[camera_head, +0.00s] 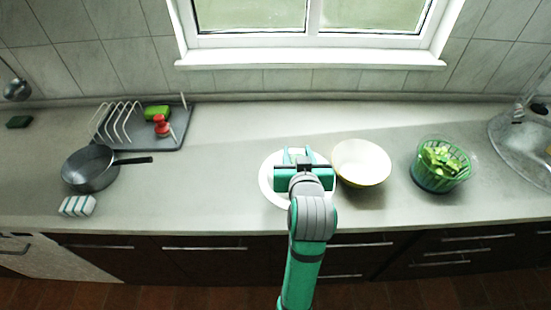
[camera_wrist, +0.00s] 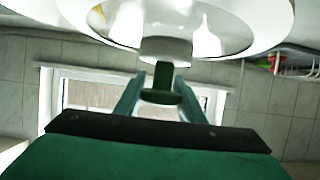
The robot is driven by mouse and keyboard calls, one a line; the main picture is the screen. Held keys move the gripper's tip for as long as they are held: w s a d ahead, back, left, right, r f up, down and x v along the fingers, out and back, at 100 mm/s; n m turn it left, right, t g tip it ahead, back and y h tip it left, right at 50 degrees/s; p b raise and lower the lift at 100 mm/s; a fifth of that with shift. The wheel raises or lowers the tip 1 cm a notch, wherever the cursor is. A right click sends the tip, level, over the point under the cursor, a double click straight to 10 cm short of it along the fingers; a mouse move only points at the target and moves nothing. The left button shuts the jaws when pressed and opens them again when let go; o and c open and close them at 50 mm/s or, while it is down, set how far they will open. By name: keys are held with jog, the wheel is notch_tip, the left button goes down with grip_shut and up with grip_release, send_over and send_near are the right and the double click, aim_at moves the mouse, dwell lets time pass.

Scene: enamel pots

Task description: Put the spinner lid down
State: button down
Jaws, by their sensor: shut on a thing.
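The spinner lid (camera_head: 270,189) is a round white disc under my gripper, in the middle of the counter's front half. In the wrist view its glossy white lid (camera_wrist: 215,35) fills the top, with a green knob (camera_wrist: 162,97) between the fingers. My gripper (camera_wrist: 160,92) is shut on that knob; in the head view my gripper (camera_head: 299,162) hides the lid's middle. I cannot tell whether the lid touches the counter. The spinner bowl (camera_head: 440,172), clear green with leafy greens inside, stands open at the right.
A cream bowl (camera_head: 361,163) stands close to the lid's right side. At the left are a dark pan (camera_head: 88,168), a striped sponge (camera_head: 77,206) and a dish rack (camera_head: 172,137) with a red-topped item. A sink (camera_head: 520,150) is at far right. The counter (camera_head: 205,185) between pan and lid is clear.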

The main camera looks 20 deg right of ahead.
jog(key=shift+w+a+f, duration=0.15)
jog(key=shift+w+f, duration=1.9)
jog(key=shift+w, duration=0.1)
jog(key=shift+w+a+f, duration=0.2)
jog(key=shift+w+f, duration=1.9)
jog(key=shift+w+a+f, duration=0.15)
jog(key=shift+w+f, duration=1.9)
jog(key=shift+w, duration=0.1)
jog(key=shift+f, duration=0.2)
jog(key=c, duration=1.2)
grip_release()
jog(key=shift+r, duration=0.1)
jog(key=shift+s+r, duration=0.1)
jog(key=v, duration=1.2)
